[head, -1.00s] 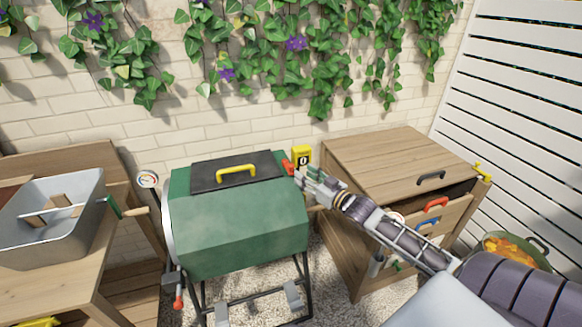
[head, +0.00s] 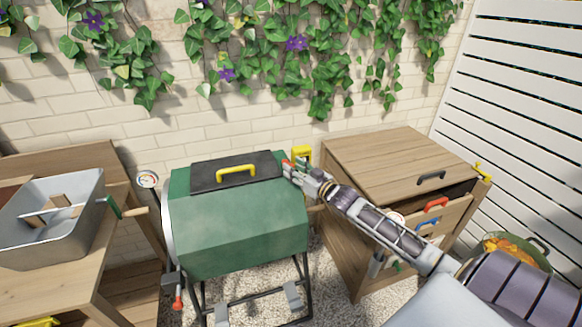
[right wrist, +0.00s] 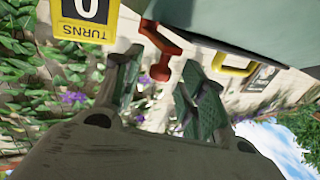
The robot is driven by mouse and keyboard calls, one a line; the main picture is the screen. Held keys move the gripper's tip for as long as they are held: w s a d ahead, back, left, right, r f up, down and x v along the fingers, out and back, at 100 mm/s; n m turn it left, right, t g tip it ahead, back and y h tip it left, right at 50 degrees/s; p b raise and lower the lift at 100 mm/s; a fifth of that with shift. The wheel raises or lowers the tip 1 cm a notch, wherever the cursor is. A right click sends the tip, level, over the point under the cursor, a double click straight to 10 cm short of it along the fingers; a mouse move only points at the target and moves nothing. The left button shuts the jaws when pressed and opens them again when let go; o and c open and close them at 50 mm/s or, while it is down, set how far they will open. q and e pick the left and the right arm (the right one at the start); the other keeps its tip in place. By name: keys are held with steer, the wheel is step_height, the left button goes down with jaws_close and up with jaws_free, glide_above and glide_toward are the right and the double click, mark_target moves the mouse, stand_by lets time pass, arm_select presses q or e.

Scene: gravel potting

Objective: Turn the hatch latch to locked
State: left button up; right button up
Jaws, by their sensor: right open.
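The red hatch latch (right wrist: 160,50) shows in the right wrist view at the edge of the green drum. Only a small red part of the latch (head: 286,163) shows in the head view, beside the dark hatch (head: 260,168) with its yellow handle (head: 236,172). My right gripper (head: 291,171) is open at the latch. In the right wrist view the latch end appears between the two fingers of my right gripper (right wrist: 165,90); I cannot tell whether they touch it. My left gripper is out of view.
A yellow turns counter (head: 302,154) reading 0 (right wrist: 86,8) stands close beside the latch. The green drum (head: 240,225) sits on a dark frame. A wooden cabinet (head: 375,155) with an open drawer is to the right. A metal tub (head: 50,240) stands at the left.

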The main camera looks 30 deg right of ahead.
steer(key=shift+w+a, duration=0.2)
steer(key=shift+w, duration=0.85)
jaws_close()
